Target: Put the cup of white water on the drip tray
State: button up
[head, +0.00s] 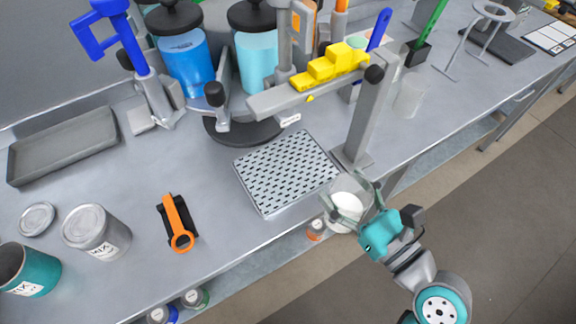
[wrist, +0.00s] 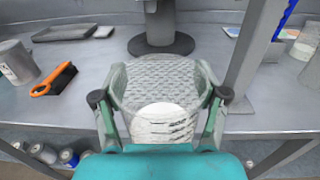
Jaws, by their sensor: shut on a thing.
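My gripper (head: 353,205) is shut on a clear cup (wrist: 167,82) with white liquid (wrist: 162,122) in its lower part. In the head view the white liquid (head: 346,206) shows between the fingers, and the cup looks close to upright. The cup is at the table's front edge, to the right of and nearer than the drip tray. The drip tray (head: 287,172) is a silver perforated square on the table, with nothing on it. In the wrist view the tray's perforated top shows through and behind the clear cup.
A grey upright post (head: 367,115) stands close to the tray's right corner. Yellow blocks (head: 330,67) sit on a bar above. Another clear cup (head: 410,95) stands behind the post.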

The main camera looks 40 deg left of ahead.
jog(key=shift+s+a+r, duration=0.2)
jog(key=shift+s+a, duration=0.05)
jog(key=shift+s, duration=0.1)
jog(key=shift+a, duration=0.4)
jog(key=shift+f+x, duration=0.55)
jog(key=shift+x, duration=2.3)
jog(key=shift+f+x, duration=0.55)
jog(key=shift+x, duration=2.35)
jog(key=shift+f+x, duration=0.55)
jog(key=shift+x, duration=2.3)
jog(key=shift+s+f, duration=0.1)
jog(key=o, duration=1.4)
